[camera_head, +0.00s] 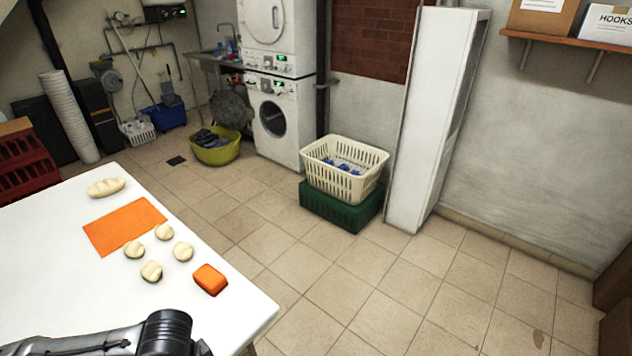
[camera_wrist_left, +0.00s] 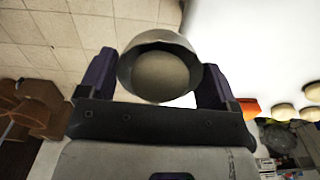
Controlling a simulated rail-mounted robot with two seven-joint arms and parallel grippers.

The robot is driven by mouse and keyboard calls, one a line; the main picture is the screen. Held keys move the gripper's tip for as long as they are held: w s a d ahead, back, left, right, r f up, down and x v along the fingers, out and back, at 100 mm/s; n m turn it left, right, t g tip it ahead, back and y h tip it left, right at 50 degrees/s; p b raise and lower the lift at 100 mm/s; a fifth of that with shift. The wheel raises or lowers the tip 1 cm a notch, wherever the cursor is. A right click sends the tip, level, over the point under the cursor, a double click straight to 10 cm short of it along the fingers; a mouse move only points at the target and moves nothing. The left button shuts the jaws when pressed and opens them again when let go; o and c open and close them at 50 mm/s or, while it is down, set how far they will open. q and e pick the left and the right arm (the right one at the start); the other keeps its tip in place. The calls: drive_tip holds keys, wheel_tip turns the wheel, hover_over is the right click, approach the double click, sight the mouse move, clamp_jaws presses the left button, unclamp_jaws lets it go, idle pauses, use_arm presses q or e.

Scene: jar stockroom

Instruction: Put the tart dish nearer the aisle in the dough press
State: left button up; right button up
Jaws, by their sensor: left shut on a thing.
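My left gripper (camera_wrist_left: 158,68) is in the left wrist view, with a dark finger on each side of a round grey dish (camera_wrist_left: 128,62). The gripper is shut on this dish. Its rim faces the camera, and a round beige surface shows inside it; I cannot tell whether that is contents or the dish's own bottom. In the head view only part of my left arm shows at the bottom, over the near edge of the white table (camera_head: 60,285). I cannot make out a dough press or a second tart dish. My right gripper is out of view.
On the table lie an orange mat (camera_head: 124,227), a long dough loaf (camera_head: 106,187), several dough balls (camera_head: 152,270) and an orange block (camera_head: 210,279). A cream basket (camera_head: 345,168) on a green crate (camera_head: 340,208) stands beyond. The tiled floor right of the table is clear.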

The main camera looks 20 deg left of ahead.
use_arm(q)
drive_tip(key=f+n, duration=0.2)
drive_tip(key=n, duration=0.1)
drive_tip(key=shift+w+d, duration=0.1)
drive_tip(key=shift+d, duration=0.3)
drive_tip(key=w+d+n, duration=0.1)
drive_tip(key=w+f+n, duration=0.1)
drive_tip(key=shift+d+n, duration=0.4)
drive_tip(key=w+d+r+m, duration=0.1)
drive_tip(key=w+d+r, duration=0.4)
drive_tip(key=w+r, duration=0.25)
drive_tip(key=w+d+r+m, duration=0.1)
drive_tip(key=w+d+r, duration=0.3)
drive_tip(key=w+r, duration=0.4)
drive_tip(key=s+r+p, duration=0.3)
drive_tip(key=r+p, duration=0.6)
drive_tip(key=p, duration=0.1)
drive_tip(key=s+r+p, duration=0.3)
drive_tip(key=r+p, duration=0.7)
drive_tip(key=p, duration=0.1)
drive_tip(key=s+r+p, duration=0.4)
drive_tip(key=r+p, duration=0.6)
drive_tip(key=shift+p, duration=0.3)
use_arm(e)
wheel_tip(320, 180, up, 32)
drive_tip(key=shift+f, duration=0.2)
